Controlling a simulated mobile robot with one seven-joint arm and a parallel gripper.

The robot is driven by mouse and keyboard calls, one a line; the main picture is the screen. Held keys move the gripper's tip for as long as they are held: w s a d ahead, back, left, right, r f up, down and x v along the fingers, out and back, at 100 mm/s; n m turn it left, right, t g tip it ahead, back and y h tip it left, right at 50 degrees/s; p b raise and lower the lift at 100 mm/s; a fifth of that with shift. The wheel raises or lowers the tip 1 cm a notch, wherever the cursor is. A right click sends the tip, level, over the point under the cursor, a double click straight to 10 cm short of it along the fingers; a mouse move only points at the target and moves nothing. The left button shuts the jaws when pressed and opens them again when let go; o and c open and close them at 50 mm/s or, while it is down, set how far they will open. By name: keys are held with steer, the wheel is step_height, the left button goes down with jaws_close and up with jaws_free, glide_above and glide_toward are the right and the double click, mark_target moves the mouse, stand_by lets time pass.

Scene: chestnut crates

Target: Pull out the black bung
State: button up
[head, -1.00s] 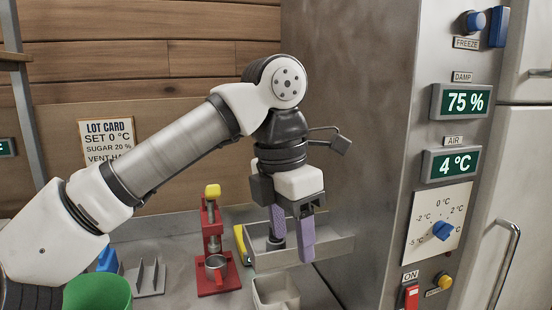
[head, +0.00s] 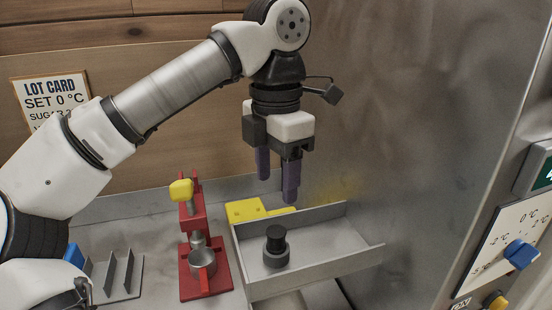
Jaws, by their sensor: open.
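The black bung (head: 275,232) stands upright as the narrower black top of a dark cylinder. The cylinder stands in a shallow grey metal tray (head: 318,279). My gripper (head: 277,190) is open and empty, pointing down, with two purple fingers. In the picture it shows above the bung, apart from it. How the fingers line up with the bung in depth I cannot tell. Whether the wider dark base under the bung is part of it is too small to tell.
A red press (head: 197,250) with a yellow knob and a metal cup stands left of the tray. A yellow object (head: 246,210) lies behind the tray. A grey rack (head: 121,278) stands at left. A steel cabinet wall (head: 400,130) rises at right, with a dial panel.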

mark_target(276, 231)
step_height(276, 231, down, 12)
steer(key=shift+f+p, duration=0.15)
steer(key=shift+p, duration=0.9)
jaws_close()
steer(key=shift+r, duration=0.65)
